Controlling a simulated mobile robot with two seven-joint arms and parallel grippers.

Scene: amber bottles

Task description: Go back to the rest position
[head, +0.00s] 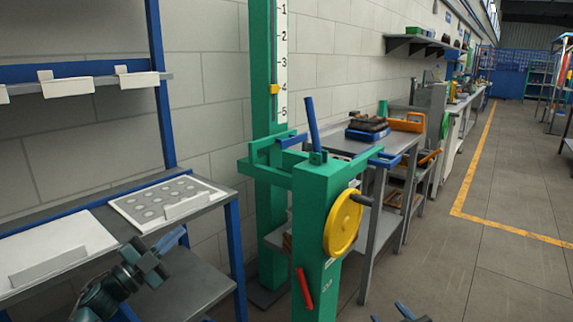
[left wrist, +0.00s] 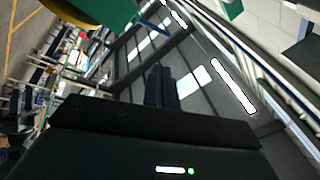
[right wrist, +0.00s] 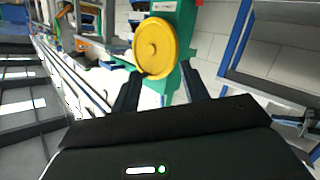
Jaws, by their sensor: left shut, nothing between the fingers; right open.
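My left gripper (head: 172,238) shows at the lower left of the head view, in front of the blue-framed shelf. In the left wrist view its fingers (left wrist: 158,84) are together with nothing between them. My right gripper (head: 405,312) only just shows at the bottom edge of the head view. In the right wrist view its two dark fingers (right wrist: 160,88) stand apart, and no object is held between them. The yellow handwheel (right wrist: 154,48) shows beyond and between these fingers, apart from them as far as I can tell.
A green stand (head: 310,230) with a yellow handwheel (head: 343,222) and a red lever (head: 304,288) stands in the middle. At left, a shelf holds a white sheet with grey circles (head: 130,208). A workbench (head: 345,141) stands behind. Open floor (head: 500,230) lies at right.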

